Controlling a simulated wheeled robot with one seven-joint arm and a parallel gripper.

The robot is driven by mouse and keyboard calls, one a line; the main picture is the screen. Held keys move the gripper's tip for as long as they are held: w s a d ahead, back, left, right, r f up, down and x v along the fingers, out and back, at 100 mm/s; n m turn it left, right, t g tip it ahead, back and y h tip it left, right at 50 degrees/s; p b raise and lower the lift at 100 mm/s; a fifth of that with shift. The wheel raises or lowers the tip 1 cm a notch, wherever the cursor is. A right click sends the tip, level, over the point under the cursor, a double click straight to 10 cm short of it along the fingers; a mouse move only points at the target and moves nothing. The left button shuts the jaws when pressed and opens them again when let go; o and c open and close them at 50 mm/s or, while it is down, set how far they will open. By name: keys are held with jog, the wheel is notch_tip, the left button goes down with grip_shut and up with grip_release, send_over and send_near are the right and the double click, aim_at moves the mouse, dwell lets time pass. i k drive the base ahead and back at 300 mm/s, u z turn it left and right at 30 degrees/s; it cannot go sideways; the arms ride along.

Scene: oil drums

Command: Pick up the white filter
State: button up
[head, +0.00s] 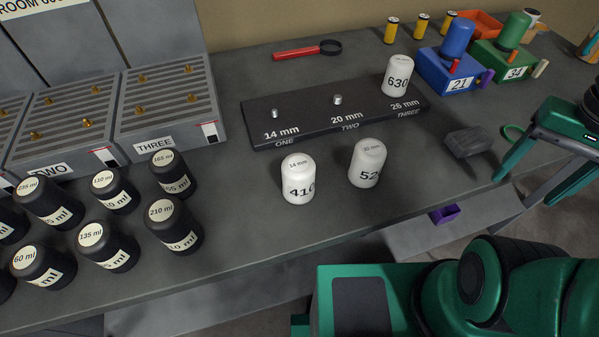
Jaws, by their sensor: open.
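Three white filters are in the head view. One marked 410, with 14 mm on its top (298,180), stands upright on the bench before the black rack. One whose number starts with 52 (367,163) stands to its right. One marked 630 (397,76) sits at the rack's 26 mm place, THREE. The black rack (300,116) has bare pegs at 14 mm and 20 mm. My gripper (523,191) is at the right, beyond the bench's front edge, open and empty, apart from all three filters.
Black ml-labelled canisters (174,225) crowd the left, before grey slotted units (170,105). A dark block (468,142) lies at right. The bench around the two front filters is clear.

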aim_at(298, 170)
jog(key=u, duration=0.05)
jog(key=k, duration=0.5)
jog(key=u, duration=2)
jog(key=k, duration=1.2)
jog(key=z, duration=0.9)
jog(key=i, duration=0.5)
jog(key=u, duration=0.05)
